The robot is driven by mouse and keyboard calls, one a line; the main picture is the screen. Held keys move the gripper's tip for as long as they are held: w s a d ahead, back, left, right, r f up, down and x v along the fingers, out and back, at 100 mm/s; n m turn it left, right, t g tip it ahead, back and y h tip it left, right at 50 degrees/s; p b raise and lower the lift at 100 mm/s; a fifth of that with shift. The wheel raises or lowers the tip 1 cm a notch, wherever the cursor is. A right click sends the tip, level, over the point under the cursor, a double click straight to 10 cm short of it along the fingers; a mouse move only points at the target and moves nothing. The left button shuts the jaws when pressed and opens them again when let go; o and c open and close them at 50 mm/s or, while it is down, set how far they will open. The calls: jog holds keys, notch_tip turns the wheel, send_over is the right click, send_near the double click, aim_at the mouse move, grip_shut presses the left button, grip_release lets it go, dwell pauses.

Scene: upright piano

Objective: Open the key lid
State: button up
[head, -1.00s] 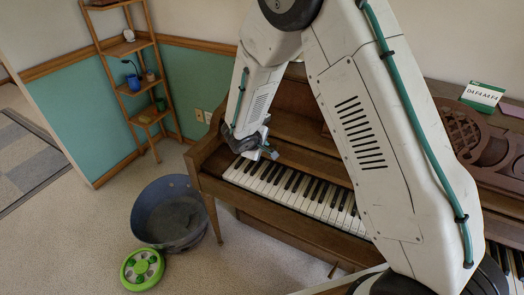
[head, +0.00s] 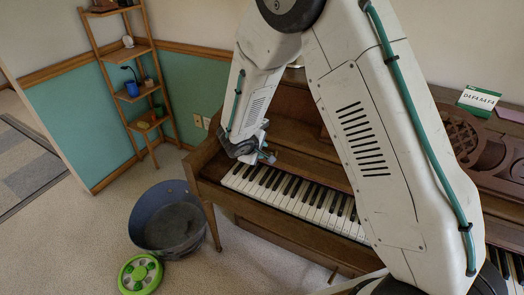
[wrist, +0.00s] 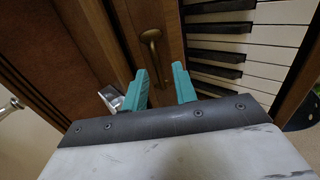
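The upright piano stands against the wall with its keys (head: 300,192) uncovered in the head view. The key lid (head: 310,165) looks like the brown wooden panel just behind the keys, though my arm hides part of it. In the wrist view the lid (wrist: 172,12) carries a brass handle (wrist: 151,45), with keys (wrist: 245,45) to its right. My gripper (head: 268,156) is over the left end of the keyboard, close to the lid. In the wrist view my gripper (wrist: 159,70) is open, its teal fingers apart and nothing between them. The handle lies just beyond the fingertips; contact cannot be told.
A blue-grey tub (head: 168,219) and a green round object (head: 140,273) are on the floor left of the piano. A ladder shelf (head: 137,88) stands in the corner. Open floor lies at left.

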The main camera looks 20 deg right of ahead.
jog(key=v, duration=0.6)
jog(key=shift+r, duration=0.1)
jog(key=s+d+r+m+g, duration=0.25)
jog(key=s+d+r, duration=0.25)
jog(key=s, duration=0.3)
jog(key=s+d+r+m+g, duration=0.1)
jog(key=s+d+r+g, duration=0.35)
jog(key=s, duration=0.45)
jog(key=s+d+r+m+t+y, duration=0.1)
jog(key=s+r+m+y, duration=0.2)
jog(key=s+r, duration=0.4)
jog(key=s+d+r+m+t+y, duration=0.1)
jog(key=s+r+m+y, duration=0.2)
jog(key=s+r, duration=0.4)
jog(key=s, duration=0.5)
jog(key=shift+s, duration=0.2)
jog(key=shift+d, duration=0.1)
dwell(0.3)
